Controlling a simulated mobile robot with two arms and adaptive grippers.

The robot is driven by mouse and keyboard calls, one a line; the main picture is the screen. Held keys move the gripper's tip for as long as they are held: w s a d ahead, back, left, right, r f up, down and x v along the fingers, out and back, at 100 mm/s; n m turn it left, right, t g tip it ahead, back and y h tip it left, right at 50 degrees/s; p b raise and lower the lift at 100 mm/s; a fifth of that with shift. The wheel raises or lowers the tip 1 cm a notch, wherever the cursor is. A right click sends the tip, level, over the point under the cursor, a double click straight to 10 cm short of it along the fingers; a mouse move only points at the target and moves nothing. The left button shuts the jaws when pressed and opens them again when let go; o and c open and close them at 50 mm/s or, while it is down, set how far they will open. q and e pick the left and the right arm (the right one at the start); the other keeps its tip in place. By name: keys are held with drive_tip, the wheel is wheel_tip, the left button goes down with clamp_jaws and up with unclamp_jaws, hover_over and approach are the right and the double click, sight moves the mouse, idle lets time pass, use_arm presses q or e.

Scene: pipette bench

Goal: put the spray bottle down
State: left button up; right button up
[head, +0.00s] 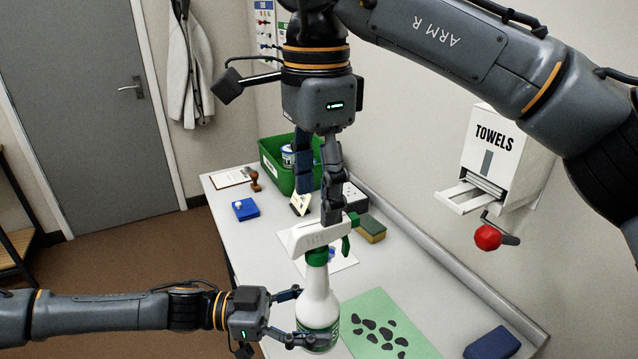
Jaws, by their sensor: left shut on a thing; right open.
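The spray bottle (317,295) is white with a green collar, a white spray head and a green trigger. It is upright at the front of the bench (290,258). My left gripper (306,317) is shut on its body, with one finger near the shoulder and the other low by the label. I cannot tell whether its base touches the bench. My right gripper (319,196) is open, pointing down just above the spray head. One of its fingers overlaps the top of the head in the picture, and I cannot tell whether they touch.
A green mat (408,337) with dark pebbles lies right of the bottle. A dark blue block (491,344) is at the bench's right. A sponge (370,229), a green bin (271,152) and a blue box (245,210) stand farther back. A towel dispenser (502,155) hangs on the wall.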

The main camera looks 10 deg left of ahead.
sight(319, 260)
use_arm(q)
drive_tip(key=shift+r, duration=0.1)
use_arm(e)
drive_tip(key=shift+w+m, duration=0.1)
drive_tip(key=shift+m, duration=0.3)
drive_tip(key=shift+f, duration=0.25)
wheel_tip(319, 260, down, 11)
drive_tip(key=shift+f, duration=0.2)
clamp_jaws()
use_arm(q)
drive_tip(key=o, duration=1.8)
